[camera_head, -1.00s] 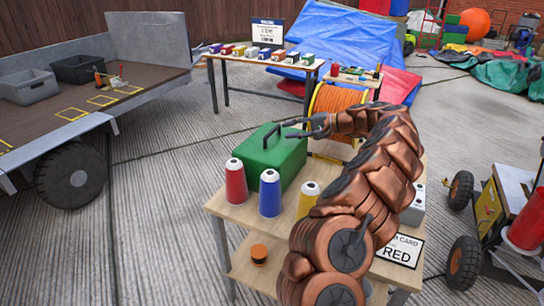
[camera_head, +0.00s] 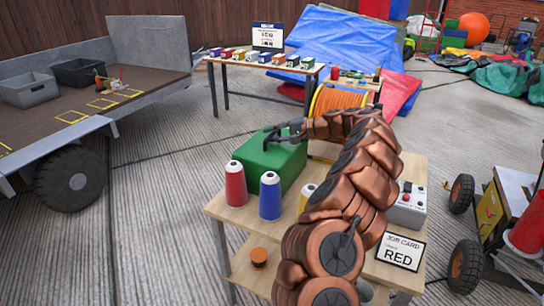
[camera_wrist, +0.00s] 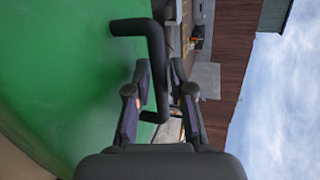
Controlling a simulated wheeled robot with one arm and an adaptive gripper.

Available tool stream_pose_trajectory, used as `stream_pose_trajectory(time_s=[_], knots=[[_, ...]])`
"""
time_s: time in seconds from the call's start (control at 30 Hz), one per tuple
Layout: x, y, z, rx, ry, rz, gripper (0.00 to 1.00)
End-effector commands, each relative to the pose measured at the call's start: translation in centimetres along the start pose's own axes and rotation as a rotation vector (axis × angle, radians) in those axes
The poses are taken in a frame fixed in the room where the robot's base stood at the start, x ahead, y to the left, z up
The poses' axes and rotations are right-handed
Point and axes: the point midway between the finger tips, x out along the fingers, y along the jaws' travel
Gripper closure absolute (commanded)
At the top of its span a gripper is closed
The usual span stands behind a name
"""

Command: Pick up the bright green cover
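The bright green cover (camera_head: 268,160) is box-shaped with a dark bar handle on top. My gripper (camera_head: 285,131) is at the handle, above the cover's top. In the wrist view, the green surface fills the left side and the dark handle (camera_wrist: 155,50) runs between the two fingers of my gripper (camera_wrist: 160,75). The cover rests on the table, with no visible lift. What is under it is hidden.
A grey control box (camera_head: 408,206) and a job card reading RED (camera_head: 400,251) are at the right.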

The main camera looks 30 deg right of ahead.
Motion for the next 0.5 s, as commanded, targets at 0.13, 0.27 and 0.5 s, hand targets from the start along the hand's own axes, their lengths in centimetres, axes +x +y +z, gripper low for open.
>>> stream_pose_trajectory(time_s=[0.13,0.27,0.5], knots=[[-0.01,0.01,0.0,0.0,0.0,0.0,0.97],[-0.01,0.03,0.0,0.0,0.0,0.0,1.0],[-0.01,0.06,-0.01,0.001,0.0,0.0,1.0]])
